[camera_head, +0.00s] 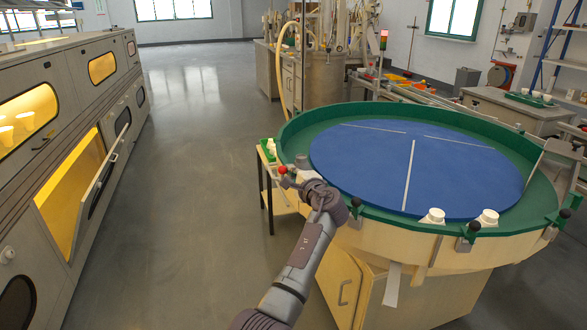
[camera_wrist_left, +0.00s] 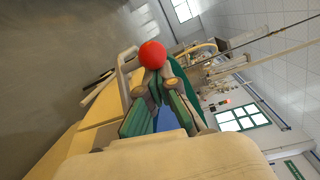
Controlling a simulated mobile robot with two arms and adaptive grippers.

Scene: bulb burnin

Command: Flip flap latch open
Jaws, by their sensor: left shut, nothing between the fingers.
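A red ball knob (camera_head: 283,170) is at the near left rim of the round table, and it also shows in the left wrist view (camera_wrist_left: 152,54). It looks like the latch's handle, but the latch body is hidden behind my gripper. My left gripper (camera_head: 291,178) is right at the knob. In the left wrist view my fingers (camera_wrist_left: 158,78) are shut and empty, with the ball just past the tips. I cannot tell whether they touch it. My right gripper is not in view.
The round table has a green rim (camera_head: 376,110) and a blue disc (camera_head: 375,170). White cups (camera_head: 433,216) and dark clamps (camera_head: 469,235) sit along its near rim. A grey oven row (camera_head: 60,65) with a lowered door (camera_head: 103,190) stands left. The floor (camera_head: 195,150) between is clear.

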